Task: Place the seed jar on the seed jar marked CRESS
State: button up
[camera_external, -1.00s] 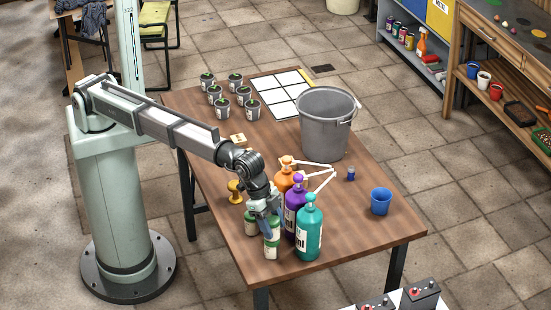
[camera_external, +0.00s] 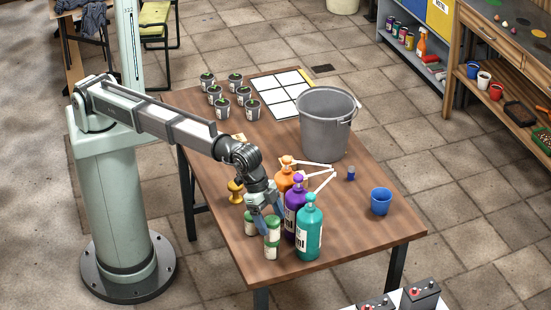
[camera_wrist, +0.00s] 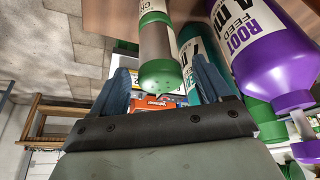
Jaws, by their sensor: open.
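Two seed jars with green lids and pale labels stand upright near the table's front edge in the external view. The nearer jar (camera_external: 272,242) is left of the teal bottle; the other jar (camera_external: 250,224) is behind it to the left, partly hidden by my gripper (camera_external: 268,216). My gripper is open, its blue fingers low by the jars. In the wrist view one jar (camera_wrist: 158,45) appears upside down between the fingers (camera_wrist: 158,68), with holes in its green lid. Its label is cut off, with letters like "CR" at the top. I see no contact.
Orange (camera_external: 285,180), purple (camera_external: 295,205) and teal (camera_external: 309,230) pump bottles stand close on the right. A yellow-brown object (camera_external: 235,190) is behind the jars. A grey bucket (camera_external: 325,125), blue cup (camera_external: 381,201) and seedling pots (camera_external: 221,106) stand farther away. The front right tabletop is clear.

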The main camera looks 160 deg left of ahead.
jog(key=v, duration=1)
jog(key=shift+f, duration=0.1)
